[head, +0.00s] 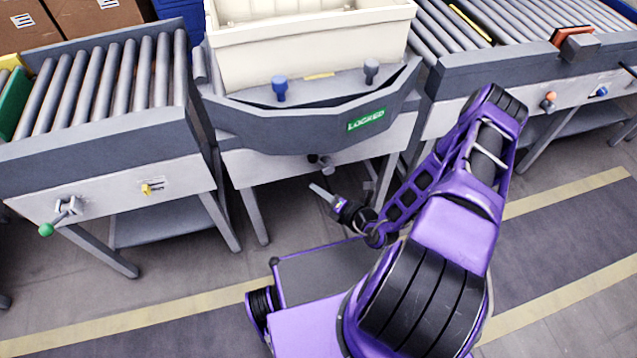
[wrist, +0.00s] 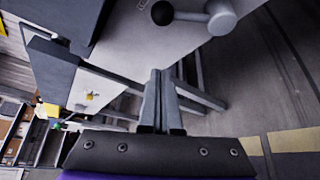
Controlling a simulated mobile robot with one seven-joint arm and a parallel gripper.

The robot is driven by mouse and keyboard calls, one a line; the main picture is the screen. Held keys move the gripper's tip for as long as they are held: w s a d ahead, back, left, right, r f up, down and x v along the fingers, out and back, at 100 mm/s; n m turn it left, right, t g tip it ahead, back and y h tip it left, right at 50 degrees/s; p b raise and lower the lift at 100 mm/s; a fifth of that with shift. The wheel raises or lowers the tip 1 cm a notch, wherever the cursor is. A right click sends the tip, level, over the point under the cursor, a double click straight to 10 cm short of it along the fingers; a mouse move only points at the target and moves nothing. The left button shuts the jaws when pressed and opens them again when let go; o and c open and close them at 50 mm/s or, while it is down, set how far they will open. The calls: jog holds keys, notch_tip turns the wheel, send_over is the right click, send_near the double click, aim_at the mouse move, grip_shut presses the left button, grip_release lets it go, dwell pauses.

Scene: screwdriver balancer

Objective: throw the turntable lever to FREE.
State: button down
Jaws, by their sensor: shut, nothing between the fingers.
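The turntable (head: 300,128) stands in the middle of the head view, with a green LOCKED sign (head: 366,120) on its dark rim. Its lever (head: 326,165) is small and partly shadowed on the white front panel below the rim. My gripper (head: 320,190) is shut and empty, below and in front of the lever. Its fingertips also show in the wrist view (wrist: 160,74), apart from the knob.
A cream crate (head: 310,55) sits on the turntable, behind a blue peg (head: 279,88) and a grey peg (head: 371,69). The left conveyor (head: 100,90) has a green-knobbed lever (head: 46,229). The right conveyor (head: 500,70) has orange (head: 549,98) and blue knobs. Open floor lies in front.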

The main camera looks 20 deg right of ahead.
aim_at(320, 162)
jog(key=w+b, duration=0.1)
jog(key=w, duration=0.6)
jog(key=shift+w, duration=0.4)
